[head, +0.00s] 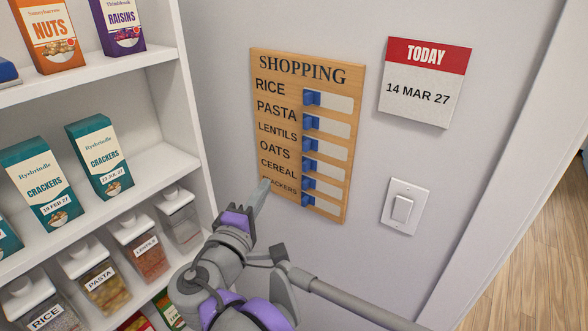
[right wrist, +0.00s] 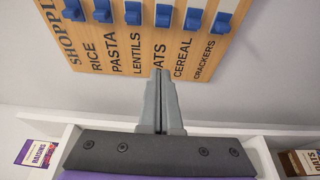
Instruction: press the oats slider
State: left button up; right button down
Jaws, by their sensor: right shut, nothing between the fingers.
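The wooden SHOPPING board (head: 285,105) hangs on the wall with a column of blue sliders beside item names. The oats slider (head: 309,163) is the fourth blue knob down, at the left end of its white slot. It also shows in the right wrist view (right wrist: 163,14), fourth in the row. My right gripper (head: 264,184) is shut and empty, its tips near the board's lower left edge. In the right wrist view its fingertips (right wrist: 161,72) overlap the start of the OATS label, short of the oats knob. Whether they touch the board cannot be told. My left gripper is not in view.
Neighbouring sliders, lentils (head: 310,144) and cereal (head: 308,183), sit close above and below. A calendar (head: 425,85) and a light switch (head: 404,207) are on the wall to the right. White shelves (head: 150,85) with boxes and jars stand at the left.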

aim_at(286, 154)
jog(key=shift+w, duration=0.1)
jog(key=p+x, duration=0.1)
jog(key=x, duration=0.9)
jog(key=shift+w+d, duration=0.1)
jog(key=s+d, duration=0.2)
jog(key=shift+s+d, duration=0.2)
jog(key=shift+d, duration=0.15)
jog(key=shift+s+d, duration=0.2)
jog(key=shift+d, duration=0.05)
jog(key=shift+w, duration=0.1)
